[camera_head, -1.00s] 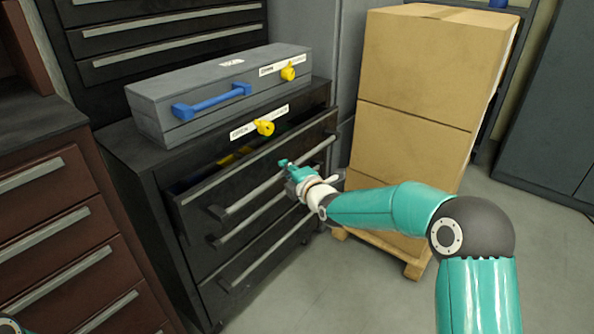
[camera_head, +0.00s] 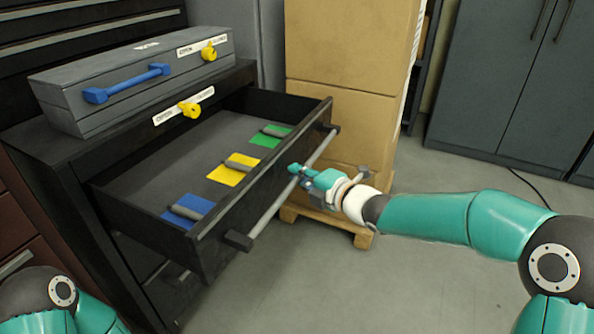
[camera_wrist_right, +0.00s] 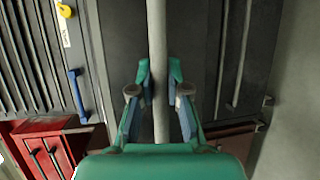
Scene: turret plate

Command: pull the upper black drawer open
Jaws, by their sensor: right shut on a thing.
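The upper black drawer (camera_head: 140,174) stands well out of the black cabinet (camera_head: 50,158) in the head view. Inside it lie a blue, a yellow and a green pad, each with a grey piece on it. My right gripper (camera_head: 298,174) is shut on the drawer's long grey bar handle (camera_head: 273,207), right of the bar's middle. In the right wrist view the bar (camera_wrist_right: 158,75) runs between the two fingers (camera_wrist_right: 160,85). My left gripper is out of view; only part of my left arm shows at the bottom left.
A grey case (camera_head: 140,82) with a blue handle lies on top of the cabinet. Stacked cardboard boxes (camera_head: 345,50) on a wooden pallet (camera_head: 340,224) stand close behind the drawer's right end. Brown drawers are at the left. The floor at front right is clear.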

